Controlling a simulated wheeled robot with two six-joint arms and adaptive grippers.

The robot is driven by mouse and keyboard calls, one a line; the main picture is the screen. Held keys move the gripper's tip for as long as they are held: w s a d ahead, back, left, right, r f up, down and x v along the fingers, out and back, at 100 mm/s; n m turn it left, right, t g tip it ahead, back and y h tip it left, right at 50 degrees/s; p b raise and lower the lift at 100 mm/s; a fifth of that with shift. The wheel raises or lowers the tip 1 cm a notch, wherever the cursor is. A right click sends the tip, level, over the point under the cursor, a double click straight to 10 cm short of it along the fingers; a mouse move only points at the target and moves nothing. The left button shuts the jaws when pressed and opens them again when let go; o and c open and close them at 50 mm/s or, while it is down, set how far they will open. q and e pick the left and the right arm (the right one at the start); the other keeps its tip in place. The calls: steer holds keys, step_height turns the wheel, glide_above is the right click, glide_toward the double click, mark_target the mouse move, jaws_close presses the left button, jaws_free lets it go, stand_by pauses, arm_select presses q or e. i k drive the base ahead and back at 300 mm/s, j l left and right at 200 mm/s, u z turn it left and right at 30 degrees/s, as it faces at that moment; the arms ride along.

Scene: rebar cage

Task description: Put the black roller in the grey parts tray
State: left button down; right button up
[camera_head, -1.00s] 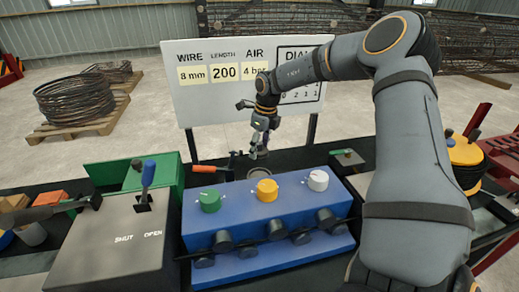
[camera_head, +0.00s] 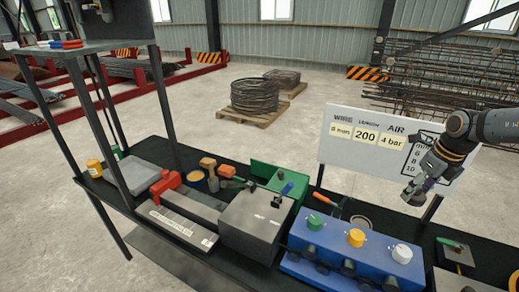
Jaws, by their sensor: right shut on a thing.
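My right gripper (camera_head: 418,184) is at the right, in front of the white sign and above the back edge of the bench. It is shut on a small dark piece (camera_head: 412,196), which looks like the black roller; it is partly hidden by the fingers. The held piece is in the air, apart from the bench. A flat grey shape (camera_head: 138,174) at the left end of the bench looks like the grey parts tray; its inside is hard to make out. My left gripper is not in view.
A blue roller unit (camera_head: 335,248) with three knobs, a grey lever box (camera_head: 255,222), a green box (camera_head: 270,177) and a long grey block with a red top (camera_head: 180,220) line the black bench. Shelf posts (camera_head: 97,120) stand near the grey shape.

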mark_target(135, 177)
steer(key=i+j+u, duration=0.1)
steer(key=u, duration=0.3)
steer(key=i+j+u, duration=0.15)
steer(key=u, duration=0.25)
steer(key=i+j+u, duration=0.1)
steer(key=u, duration=0.25)
steer(key=i+u, duration=0.15)
steer(key=u, duration=0.25)
